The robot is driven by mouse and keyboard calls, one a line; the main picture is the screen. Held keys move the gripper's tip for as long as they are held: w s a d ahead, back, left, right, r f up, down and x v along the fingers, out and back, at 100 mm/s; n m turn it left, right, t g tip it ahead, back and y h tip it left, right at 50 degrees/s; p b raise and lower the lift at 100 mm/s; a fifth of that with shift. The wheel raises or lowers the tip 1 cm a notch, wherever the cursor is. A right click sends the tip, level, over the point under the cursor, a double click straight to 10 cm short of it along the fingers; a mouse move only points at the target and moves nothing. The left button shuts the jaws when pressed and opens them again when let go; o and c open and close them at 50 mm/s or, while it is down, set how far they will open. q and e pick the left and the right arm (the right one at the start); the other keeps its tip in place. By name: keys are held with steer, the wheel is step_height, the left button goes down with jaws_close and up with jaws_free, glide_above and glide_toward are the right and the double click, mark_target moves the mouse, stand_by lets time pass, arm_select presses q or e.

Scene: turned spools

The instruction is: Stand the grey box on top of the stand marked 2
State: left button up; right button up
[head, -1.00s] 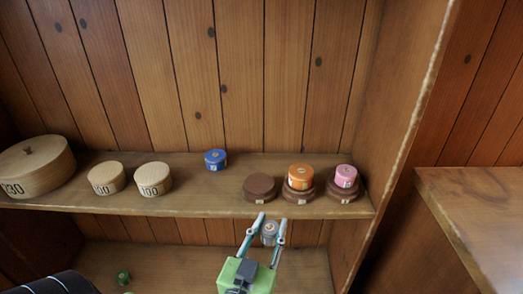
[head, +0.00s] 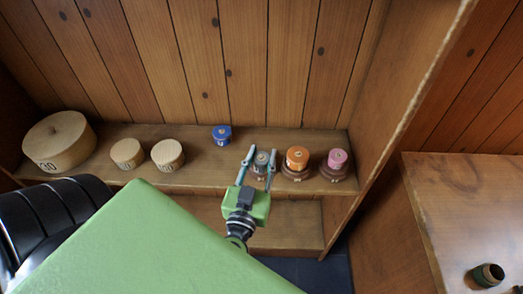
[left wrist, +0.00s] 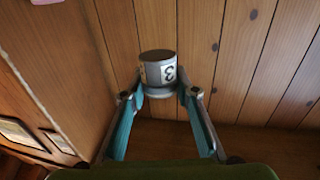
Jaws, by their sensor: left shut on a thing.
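The grey box (head: 262,158) is a short cylinder. In the left wrist view the grey box (left wrist: 158,76) has a dark end face and a white label reading 3. My left gripper (head: 261,160) is shut on it, one teal finger on each side. In the head view the box overlaps the leftmost brown stand (head: 262,174), which is mostly hidden; I cannot tell whether they touch. The middle stand (head: 295,174) bears an orange box (head: 297,158). The right stand (head: 333,173) bears a pink box (head: 338,158). The stand marks are too small to read. My right gripper is out of view.
On the same shelf (head: 205,176) stand a blue box (head: 222,135), two pale round boxes (head: 127,153), (head: 167,155) and a large lidded round box (head: 59,141). The shelf's side wall rises close right of the pink box. A dark green spool (head: 487,275) lies on the right table (head: 450,210).

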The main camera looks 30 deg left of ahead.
arm_select(q)
steer(key=w+a+f, duration=0.2)
steer(key=w+a+f+b, duration=0.1)
steer(key=w+f, duration=0.2)
steer(key=w+a+f+b, duration=0.1)
steer(key=w+a+f, duration=0.1)
steer(key=w, duration=0.1)
steer(key=shift+w+a+f, duration=0.15)
steer(key=shift+a+f, duration=0.2)
steer(key=shift+w+a+f+b, duration=0.1)
steer(key=shift+w+f+b, duration=0.05)
steer(key=shift+f+b, duration=0.15)
steer(key=shift+w+a+f+b, duration=0.1)
steer(key=shift+f+b, duration=0.2)
steer(key=shift+f, duration=0.35)
steer(key=shift+w+a+f+b, duration=0.1)
steer(key=shift+f+b, duration=0.2)
steer(key=shift+f, duration=0.75)
steer(key=shift+f, duration=0.15)
steer(key=o, duration=0.9)
